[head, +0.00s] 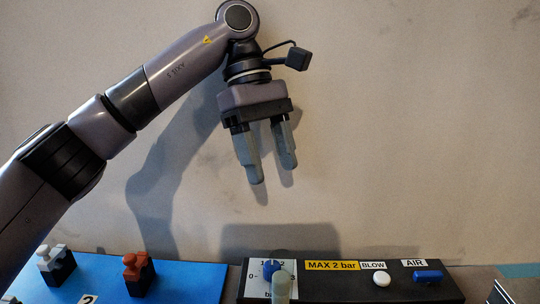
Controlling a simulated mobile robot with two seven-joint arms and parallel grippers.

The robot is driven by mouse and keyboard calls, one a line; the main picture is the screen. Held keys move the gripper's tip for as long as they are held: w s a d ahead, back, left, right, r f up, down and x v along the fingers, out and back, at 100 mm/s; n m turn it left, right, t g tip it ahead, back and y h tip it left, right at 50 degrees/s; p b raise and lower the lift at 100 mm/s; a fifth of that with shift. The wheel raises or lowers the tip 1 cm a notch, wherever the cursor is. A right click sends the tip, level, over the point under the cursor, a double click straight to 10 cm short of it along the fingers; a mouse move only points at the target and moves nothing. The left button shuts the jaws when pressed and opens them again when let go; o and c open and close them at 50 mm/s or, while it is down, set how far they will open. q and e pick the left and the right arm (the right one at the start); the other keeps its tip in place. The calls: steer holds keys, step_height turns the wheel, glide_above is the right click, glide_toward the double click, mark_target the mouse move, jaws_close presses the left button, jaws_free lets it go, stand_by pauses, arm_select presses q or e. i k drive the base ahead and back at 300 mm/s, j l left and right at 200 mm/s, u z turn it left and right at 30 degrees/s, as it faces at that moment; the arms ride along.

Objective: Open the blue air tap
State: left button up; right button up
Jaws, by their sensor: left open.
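The air tap's blue handle (428,275) lies at the right end of a black panel (335,288) along the bottom of the head view. It sits just below a white AIR label (413,263) and points sideways, left to right. My left gripper (274,174) is open and empty, fingers pointing down. It hangs well above the panel, up and to the left of the blue handle, touching nothing. My right gripper is not in view.
The panel also bears a dial with a blue knob (271,267), a pale upright cylinder (281,288) in front of it, a yellow MAX 2 bar label (331,266) and a white BLOW button (382,279). Left, a blue mat (195,282) holds grey-topped (55,258) and red-brown (137,266) pieces.

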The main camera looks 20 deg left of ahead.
mark_target(425, 278)
steer(key=k, duration=1)
